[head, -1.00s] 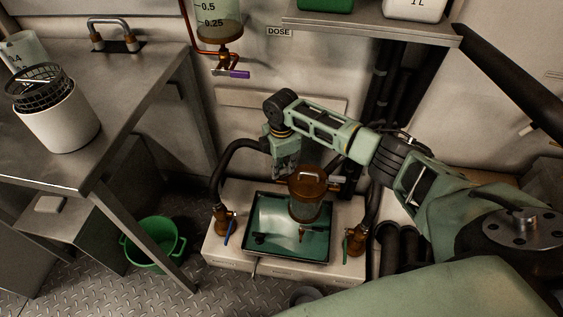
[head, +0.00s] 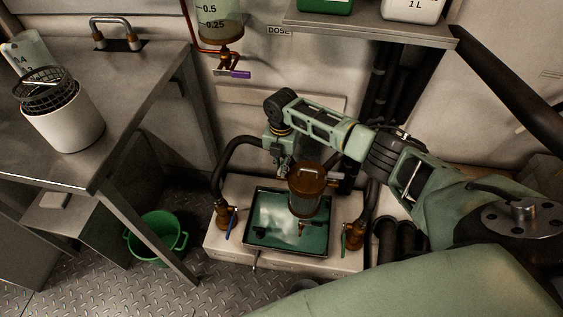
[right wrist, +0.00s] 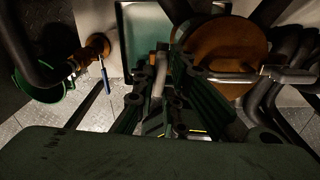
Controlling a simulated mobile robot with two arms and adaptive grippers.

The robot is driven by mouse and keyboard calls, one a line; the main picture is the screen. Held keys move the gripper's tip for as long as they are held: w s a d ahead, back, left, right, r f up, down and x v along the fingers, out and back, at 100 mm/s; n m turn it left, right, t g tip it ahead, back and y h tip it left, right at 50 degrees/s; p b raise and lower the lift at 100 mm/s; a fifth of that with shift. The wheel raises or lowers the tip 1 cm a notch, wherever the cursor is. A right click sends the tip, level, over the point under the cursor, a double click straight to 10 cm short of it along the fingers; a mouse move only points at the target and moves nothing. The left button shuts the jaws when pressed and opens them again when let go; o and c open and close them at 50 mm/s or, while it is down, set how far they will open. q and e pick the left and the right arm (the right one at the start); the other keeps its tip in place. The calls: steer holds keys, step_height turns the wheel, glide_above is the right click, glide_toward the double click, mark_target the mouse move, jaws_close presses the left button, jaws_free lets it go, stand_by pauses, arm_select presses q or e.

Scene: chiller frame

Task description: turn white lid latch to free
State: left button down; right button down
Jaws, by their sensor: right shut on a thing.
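A clear vessel with a brown round lid (head: 307,177) hangs over the green tray on the chiller frame. The lid also fills the upper right of the right wrist view (right wrist: 228,45), with a grey metal bar across it. My right gripper (head: 284,170) points down just left of the lid. In the right wrist view its dark fingers (right wrist: 158,95) are closed around a pale, narrow lever, the white lid latch (right wrist: 159,80). The fingers hide part of the latch, and its exact angle is hard to tell. My left gripper is out of view.
The green tray (head: 262,244) sits on a pale base, between a blue-handled valve (head: 226,217) and a green-handled valve (head: 353,234). Black hoses run on both sides. A steel table (head: 130,130) stands left, with a green bucket (head: 153,240) on the floor. A shelf (head: 375,30) is above.

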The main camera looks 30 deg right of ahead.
steer(key=shift+a+n, duration=0.1)
steer(key=shift+n, duration=0.5)
steer(key=c, duration=1.8)
jaws_free()
steer(key=shift+r, duration=0.2)
step_height(320, 180, up, 12)
steer(key=shift+f, duration=0.2)
